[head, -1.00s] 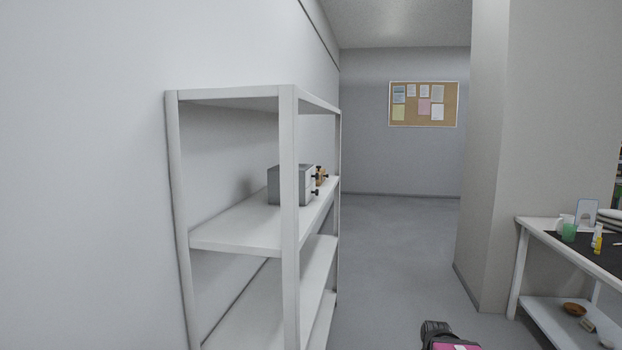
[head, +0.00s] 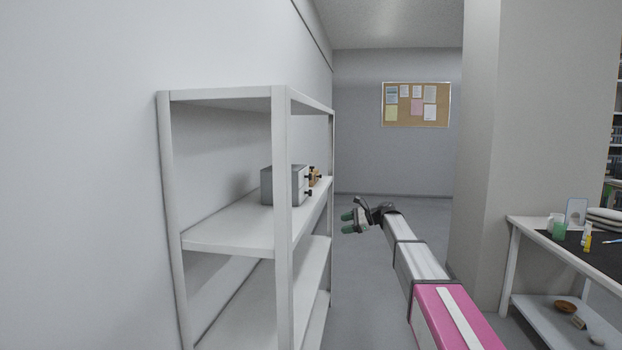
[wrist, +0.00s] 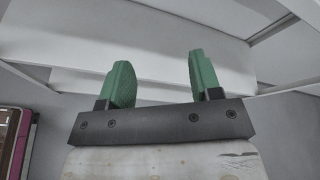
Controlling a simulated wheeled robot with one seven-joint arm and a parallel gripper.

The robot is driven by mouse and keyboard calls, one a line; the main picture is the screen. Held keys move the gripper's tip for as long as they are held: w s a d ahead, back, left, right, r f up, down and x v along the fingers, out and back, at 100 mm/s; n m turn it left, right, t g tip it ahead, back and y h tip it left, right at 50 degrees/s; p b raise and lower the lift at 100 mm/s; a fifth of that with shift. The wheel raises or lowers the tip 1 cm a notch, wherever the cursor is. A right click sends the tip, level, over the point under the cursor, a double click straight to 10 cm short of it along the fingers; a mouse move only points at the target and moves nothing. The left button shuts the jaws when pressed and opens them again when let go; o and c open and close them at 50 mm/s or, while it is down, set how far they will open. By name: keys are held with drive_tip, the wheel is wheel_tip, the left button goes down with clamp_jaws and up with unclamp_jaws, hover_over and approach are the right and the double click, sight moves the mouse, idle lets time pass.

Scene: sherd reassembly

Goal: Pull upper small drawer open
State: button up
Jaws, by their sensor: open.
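A small grey drawer box (head: 281,186) stands on the middle shelf of the white rack. Its front faces right and has two dark knobs, an upper one (head: 307,180) and a lower one (head: 308,193). The drawers look shut, though a rack post hides part of the box. My gripper (head: 346,222) is in the aisle, to the right of the rack and lower than the box, apart from both. Its green fingers are spread and empty, as the wrist view also shows (wrist: 160,84). The box cannot be made out in the wrist view.
The white rack's front post (head: 281,220) stands between my view and the box. A brownish object (head: 315,178) sits just behind the box. A table (head: 530,232) with cups and bottles is at the right. The aisle floor is clear.

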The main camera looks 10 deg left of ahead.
sight(311, 176)
drive_tip(key=w+a+r+m+g+y, duration=0.1)
drive_tip(key=w+a+r+y, duration=0.2)
drive_tip(key=r, duration=0.6)
drive_tip(key=w+a+r+m+y, duration=0.1)
drive_tip(key=w+a+r, duration=0.3)
drive_tip(key=r, duration=0.5)
drive_tip(key=a, duration=0.9)
drive_tip(key=shift+w+a, duration=0.1)
drive_tip(key=shift+w, duration=0.2)
